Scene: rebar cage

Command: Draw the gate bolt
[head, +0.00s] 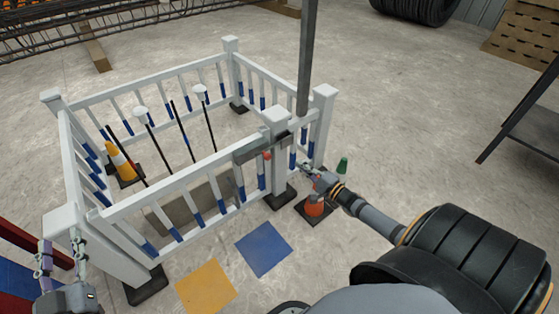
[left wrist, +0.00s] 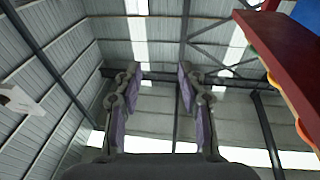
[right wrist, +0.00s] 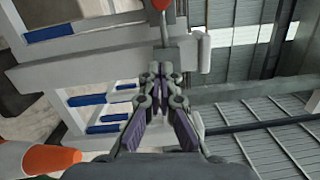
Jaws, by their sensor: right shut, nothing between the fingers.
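The white picket gate (head: 190,195) stands at the front of a fenced pen and meets a white post (head: 275,150). A dark bolt (head: 250,152) lies across the gate and post, with a red knob (head: 267,155) on it. In the right wrist view the red knob (right wrist: 160,4) is at the top edge, partly cut off. My right gripper (head: 306,169) is shut and empty, to the right of the post and apart from the knob. Its closed tips (right wrist: 161,70) point toward the knob. My left gripper (head: 61,256) is open and empty at the far left, pointing up.
A traffic cone (head: 314,208) stands below my right gripper; a green-topped object (head: 342,166) is beside it. A dark upright pole (head: 306,60) rises behind the gate post. Blue (head: 263,249) and yellow (head: 205,287) floor squares lie before the gate. A cone (head: 121,161) stands inside.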

